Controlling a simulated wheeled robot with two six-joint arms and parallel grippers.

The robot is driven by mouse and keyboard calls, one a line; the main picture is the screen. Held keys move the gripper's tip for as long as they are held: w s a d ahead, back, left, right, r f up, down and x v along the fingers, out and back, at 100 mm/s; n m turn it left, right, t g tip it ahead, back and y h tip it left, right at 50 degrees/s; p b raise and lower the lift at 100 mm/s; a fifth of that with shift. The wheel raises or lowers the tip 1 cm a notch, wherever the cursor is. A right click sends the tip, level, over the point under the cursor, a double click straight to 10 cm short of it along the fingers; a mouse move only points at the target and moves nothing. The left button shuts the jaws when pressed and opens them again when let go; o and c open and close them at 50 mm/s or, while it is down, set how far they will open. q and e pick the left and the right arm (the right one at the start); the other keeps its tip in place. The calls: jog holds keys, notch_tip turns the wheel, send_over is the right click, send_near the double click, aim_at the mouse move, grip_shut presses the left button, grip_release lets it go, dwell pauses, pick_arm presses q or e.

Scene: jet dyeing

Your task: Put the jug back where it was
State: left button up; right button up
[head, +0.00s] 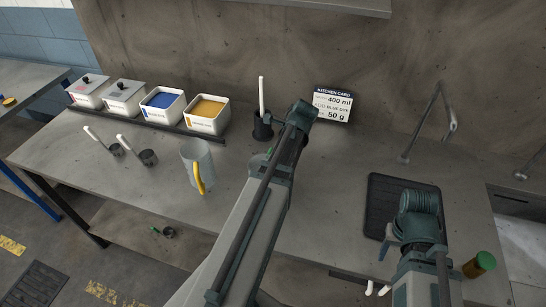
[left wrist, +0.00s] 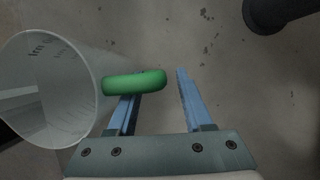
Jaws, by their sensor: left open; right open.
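A translucent jug (left wrist: 45,90) with a green handle (left wrist: 135,83) fills the left side of the left wrist view, with printed marks on its wall. My left gripper (left wrist: 155,85) is open, its two blue fingers close to the handle. The handle overlaps the left finger, and its outer end lies between the fingers. In the head view my left arm hides most of this area; only a small green bit shows beside it. A second jug (head: 194,158), with a yellow handle, stands upright further left on the bench. My right gripper (head: 384,246) is open, low at the right, partly hidden.
A black pot (head: 262,130) with a white stick stands near my left arm. White bins (head: 207,115) and two scoops (head: 148,157) are at the left. A card (head: 332,104) stands at the back. A black mat (head: 376,205) and tap (head: 440,120) are at the right.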

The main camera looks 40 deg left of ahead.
pick_arm(q)
jog(key=p+v, duration=0.9)
jog(key=v, duration=0.1)
jog(key=shift+d+r, duration=0.15)
jog(key=shift+r, duration=0.1)
jog(key=s+d+n+h, duration=0.1)
jog(key=s+d+n, duration=0.2)
jog(key=d, duration=0.6)
jog(key=s+d+f+n+h, duration=0.1)
jog(key=s+d+n, duration=0.3)
jog(key=d, duration=0.6)
jog(key=s+d+n+t+h, duration=0.1)
jog(key=s+d+n, duration=0.2)
jog(key=d, duration=0.7)
jog(key=shift+s+d+f+n, duration=0.15)
jog(key=shift+s+f+n, duration=0.15)
jog(key=shift+s, duration=0.45)
